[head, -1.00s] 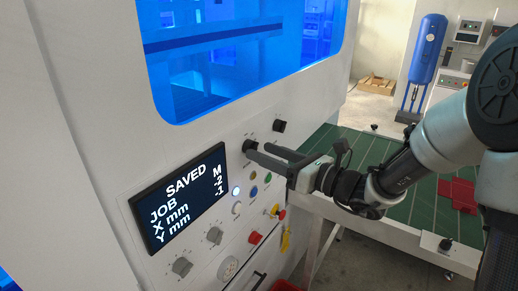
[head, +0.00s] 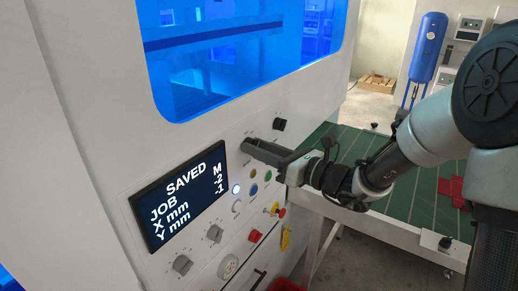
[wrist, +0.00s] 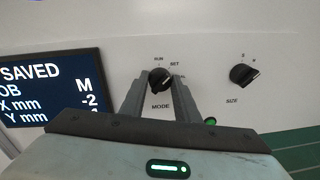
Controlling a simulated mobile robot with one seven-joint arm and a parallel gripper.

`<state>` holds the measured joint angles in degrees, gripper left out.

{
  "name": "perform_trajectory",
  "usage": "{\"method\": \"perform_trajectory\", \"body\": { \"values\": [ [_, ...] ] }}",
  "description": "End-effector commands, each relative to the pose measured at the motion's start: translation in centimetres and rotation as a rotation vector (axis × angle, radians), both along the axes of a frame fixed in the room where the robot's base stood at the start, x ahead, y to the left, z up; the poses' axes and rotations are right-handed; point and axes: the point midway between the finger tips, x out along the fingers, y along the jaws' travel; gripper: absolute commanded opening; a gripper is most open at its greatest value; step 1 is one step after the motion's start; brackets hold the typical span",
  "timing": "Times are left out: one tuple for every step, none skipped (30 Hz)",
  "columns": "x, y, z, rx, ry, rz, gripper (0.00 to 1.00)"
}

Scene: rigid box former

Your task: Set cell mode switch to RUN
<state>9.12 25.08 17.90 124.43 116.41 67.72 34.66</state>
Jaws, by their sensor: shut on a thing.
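The mode switch (wrist: 159,80) is a black round knob on the white panel, with MODE printed below it. RUN is printed above it and SET to its upper right. Its pale mark seems to point up and right, toward the SET side; the exact position is hard to tell. My gripper (wrist: 157,86) has one finger on each side of the knob and is shut on it. In the head view my gripper (head: 254,148) reaches the panel from the right, and its fingers hide most of the knob.
The SIZE knob (wrist: 244,75) is right of the mode switch. The display (head: 181,198) reads SAVED. Several coloured buttons and an emergency stop (head: 278,210) lie below my gripper. A green table (head: 350,145) is to the right.

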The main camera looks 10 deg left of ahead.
Motion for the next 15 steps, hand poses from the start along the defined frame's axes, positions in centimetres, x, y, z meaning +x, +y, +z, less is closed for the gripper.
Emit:
{"method": "perform_trajectory", "body": {
  "values": [
    [0.02,-0.03,-0.18,-0.004,-0.01,-0.001,0.06],
    [0.02,-0.03,-0.22,-0.008,-0.018,0.0,0.06],
    [0.01,-0.03,-0.27,-0.012,-0.032,-0.001,0.06],
    [0.01,-0.03,-0.31,-0.017,-0.043,-0.001,0.06],
    [0.01,-0.03,-0.36,-0.022,-0.055,-0.001,0.06],
    [0.01,-0.02,-0.45,-0.03,-0.074,-0.001,0.06],
    [0.01,-0.02,-0.51,-0.037,-0.092,0.0,0.06],
    [0.0,-0.02,-0.55,-0.043,-0.109,-0.001,0.06],
    [-0.01,-0.02,-0.6,-0.055,-0.137,-0.001,0.06],
    [-0.02,-0.02,-0.66,-0.063,-0.158,-0.001,0.06],
    [-0.03,-0.02,-0.72,-0.072,-0.179,-0.001,0.06],
    [-0.04,-0.01,-0.76,-0.084,-0.211,0.0,0.06],
    [-0.05,-0.01,-0.8,-0.095,-0.234,-0.001,0.06],
    [-0.05,-0.01,-0.84,-0.104,-0.259,0.0,0.06],
    [-0.06,-0.01,-0.85,-0.117,-0.292,-0.001,0.06]
  ]
}}
